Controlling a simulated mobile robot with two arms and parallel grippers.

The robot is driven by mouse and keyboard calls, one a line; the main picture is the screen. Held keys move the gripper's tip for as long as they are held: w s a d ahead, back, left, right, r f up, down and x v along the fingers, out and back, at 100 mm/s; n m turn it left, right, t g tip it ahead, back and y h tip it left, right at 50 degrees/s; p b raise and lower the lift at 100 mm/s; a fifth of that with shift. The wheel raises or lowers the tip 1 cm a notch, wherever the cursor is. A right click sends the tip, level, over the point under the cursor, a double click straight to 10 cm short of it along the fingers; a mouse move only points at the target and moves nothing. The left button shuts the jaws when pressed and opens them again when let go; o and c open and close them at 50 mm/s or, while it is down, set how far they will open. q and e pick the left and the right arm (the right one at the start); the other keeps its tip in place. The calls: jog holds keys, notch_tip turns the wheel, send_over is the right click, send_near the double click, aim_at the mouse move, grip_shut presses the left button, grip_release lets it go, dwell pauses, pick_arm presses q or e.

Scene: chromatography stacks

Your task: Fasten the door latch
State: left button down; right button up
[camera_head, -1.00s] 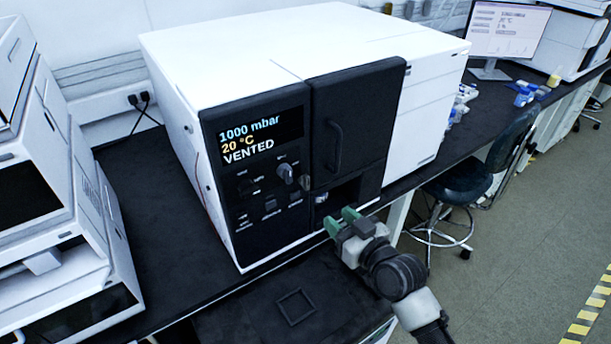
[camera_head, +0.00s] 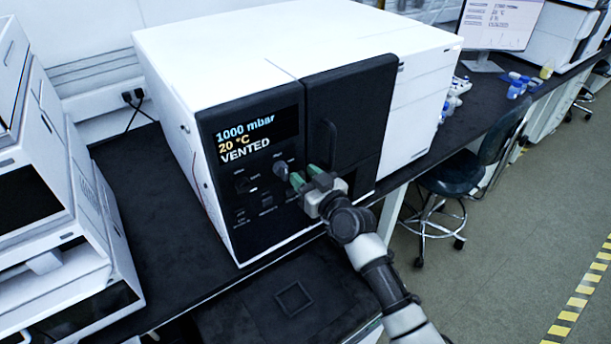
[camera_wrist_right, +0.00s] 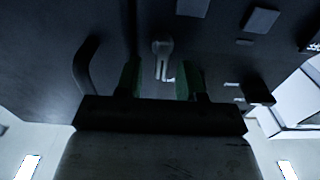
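The black door (camera_head: 350,118) with its handle (camera_head: 327,146) appears closed on the white instrument (camera_head: 300,40). A grey latch-like turn lever (camera_head: 281,170) sits on the black panel left of the door. The lever (camera_wrist_right: 162,50) also shows in the right wrist view, with a round head and a short tail. My right gripper (camera_head: 306,175), with green fingertips, is close in front of the panel, just right of the lever in the head view. In the wrist view the gripper (camera_wrist_right: 160,80) is open, its fingers on either side of the lever's line; contact cannot be told. My left gripper is not in view.
The display (camera_head: 246,136) reads 1000 mbar, 20 °C, VENTED. Small switches and buttons (camera_head: 266,199) lie below it. The door handle (camera_wrist_right: 85,65) is beside one finger in the wrist view. A chair (camera_head: 455,172) stands right, white instruments (camera_head: 75,220) left.

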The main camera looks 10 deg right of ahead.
grip_shut()
dwell(0.4)
jog(key=m, duration=0.4)
jog(key=shift+w+d, duration=0.15)
jog(key=shift+d, duration=0.2)
jog(key=m, duration=0.4)
jog(key=shift+w+d+f+m, duration=0.1)
jog(key=shift+d+f+m, duration=0.15)
jog(key=shift+d+m, duration=0.1)
jog(key=m, duration=0.4)
jog(key=shift+w+d+f, duration=0.1)
jog(key=shift+d+f, duration=0.1)
jog(key=shift+f, duration=0.15)
jog(key=m, duration=0.5)
jog(key=shift+d+f, duration=0.1)
jog(key=shift+f, duration=0.3)
jog(key=shift+m, duration=0.25)
